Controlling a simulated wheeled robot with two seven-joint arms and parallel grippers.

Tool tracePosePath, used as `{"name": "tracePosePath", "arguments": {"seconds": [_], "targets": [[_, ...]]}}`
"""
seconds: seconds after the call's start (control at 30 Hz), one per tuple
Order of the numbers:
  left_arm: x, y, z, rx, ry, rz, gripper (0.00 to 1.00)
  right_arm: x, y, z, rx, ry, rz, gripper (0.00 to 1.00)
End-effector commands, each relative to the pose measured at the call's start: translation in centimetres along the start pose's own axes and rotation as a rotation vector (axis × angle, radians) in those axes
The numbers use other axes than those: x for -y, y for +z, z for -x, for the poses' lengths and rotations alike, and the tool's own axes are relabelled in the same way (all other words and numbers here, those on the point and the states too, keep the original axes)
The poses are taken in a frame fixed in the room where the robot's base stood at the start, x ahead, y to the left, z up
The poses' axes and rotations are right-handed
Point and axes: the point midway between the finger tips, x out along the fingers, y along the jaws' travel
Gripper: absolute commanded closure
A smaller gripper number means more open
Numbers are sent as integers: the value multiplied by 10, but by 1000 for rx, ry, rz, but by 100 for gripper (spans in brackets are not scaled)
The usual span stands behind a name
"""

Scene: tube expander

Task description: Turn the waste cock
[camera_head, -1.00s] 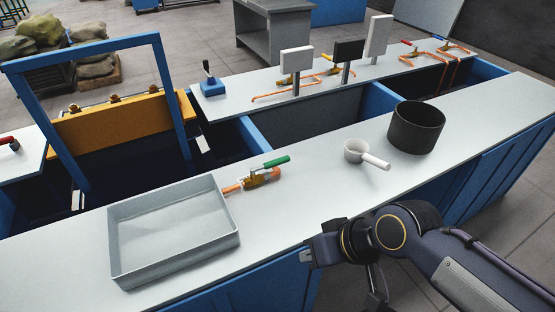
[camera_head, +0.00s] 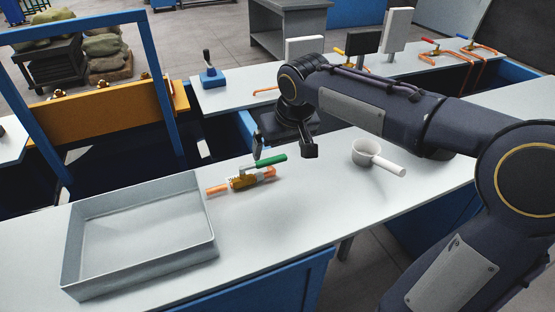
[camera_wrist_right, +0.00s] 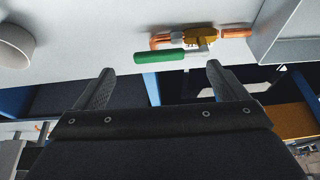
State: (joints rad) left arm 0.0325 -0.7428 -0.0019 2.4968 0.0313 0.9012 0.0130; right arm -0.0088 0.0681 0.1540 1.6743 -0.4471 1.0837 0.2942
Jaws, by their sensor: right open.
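The waste cock is a brass valve body (camera_head: 243,181) with a green lever handle (camera_head: 266,161) and orange copper pipe ends. It lies on the front white bench, just right of the grey tray. My right gripper (camera_head: 284,150) is open and empty, above and behind the green handle. In the right wrist view the green handle (camera_wrist_right: 160,57) lies across the space just ahead of the two spread fingertips (camera_wrist_right: 160,70). The brass body (camera_wrist_right: 202,38) shows beyond it. Contact is not visible. My left gripper is not in view.
A grey tray (camera_head: 69,250) stands left of the valve. A white ladle-like pan (camera_head: 367,150) stands to its right, under my right arm. A blue-based lever (camera_head: 210,77) and several valves stand on the back bench. A blue frame (camera_head: 162,80) rises at left.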

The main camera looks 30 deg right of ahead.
Motion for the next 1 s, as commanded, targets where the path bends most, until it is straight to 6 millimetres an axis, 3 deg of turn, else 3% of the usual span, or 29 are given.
{"name": "tracePosePath", "arguments": {"seconds": [0.03,0.17,0.6,1.0], "targets": [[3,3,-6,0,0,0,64,2,-8,-11,1,8,4,1],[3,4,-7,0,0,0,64,3,-20,-20,-1,23,3,0],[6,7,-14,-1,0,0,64,1,-20,-82,1,24,2,0],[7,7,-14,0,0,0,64,0,-20,-94,-2,23,3,0]]}}
